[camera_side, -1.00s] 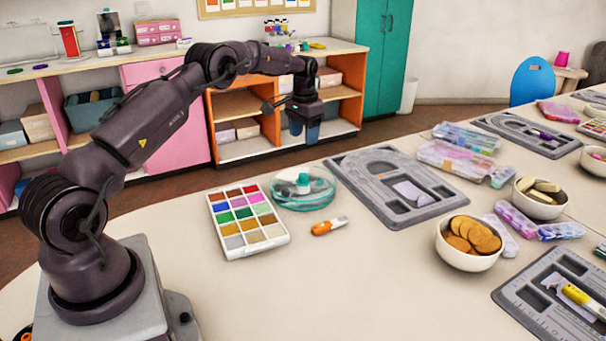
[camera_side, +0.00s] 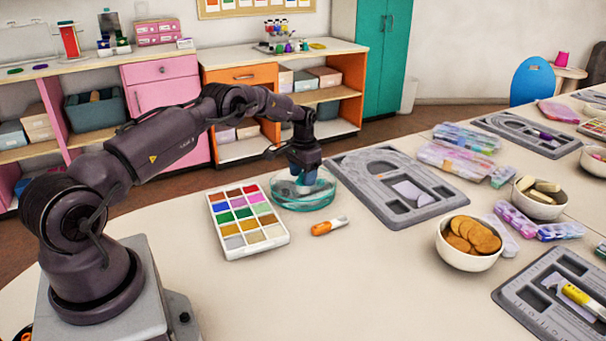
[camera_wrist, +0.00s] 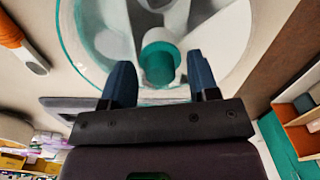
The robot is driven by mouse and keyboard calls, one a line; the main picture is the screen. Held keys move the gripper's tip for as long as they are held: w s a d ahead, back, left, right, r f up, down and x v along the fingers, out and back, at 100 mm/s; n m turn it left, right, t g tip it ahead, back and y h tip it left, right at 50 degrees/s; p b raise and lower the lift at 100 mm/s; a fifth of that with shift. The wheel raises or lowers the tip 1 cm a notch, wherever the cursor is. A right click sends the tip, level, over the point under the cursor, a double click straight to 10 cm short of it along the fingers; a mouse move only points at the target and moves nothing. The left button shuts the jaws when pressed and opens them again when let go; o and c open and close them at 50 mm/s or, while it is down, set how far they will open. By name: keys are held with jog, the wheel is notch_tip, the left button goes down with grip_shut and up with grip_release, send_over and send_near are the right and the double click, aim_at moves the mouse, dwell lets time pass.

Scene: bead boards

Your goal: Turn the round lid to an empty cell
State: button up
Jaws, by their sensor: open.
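The round lid (camera_side: 329,194) is clear with a teal rim and lies on the near table beside the paint tray. In the wrist view the lid (camera_wrist: 225,75) fills the top, with a raised teal and white knob (camera_wrist: 160,60) at its middle. My gripper (camera_side: 304,180) is open and points down over the lid's middle. In the wrist view its two blue fingers (camera_wrist: 159,75) stand on either side of the knob, with gaps showing. I cannot tell whether they touch it. Its cells and their contents are mostly hidden by the gripper or blurred.
A paint tray (camera_side: 286,242) stands just left of the lid, and an orange-capped marker (camera_side: 328,227) lies in front. A grey bead board (camera_side: 357,158) is to the right. A bowl of orange discs (camera_side: 449,258) stands farther right. The table's front middle is clear.

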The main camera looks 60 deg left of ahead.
jog(key=shift+c, duration=0.5)
grip_shut()
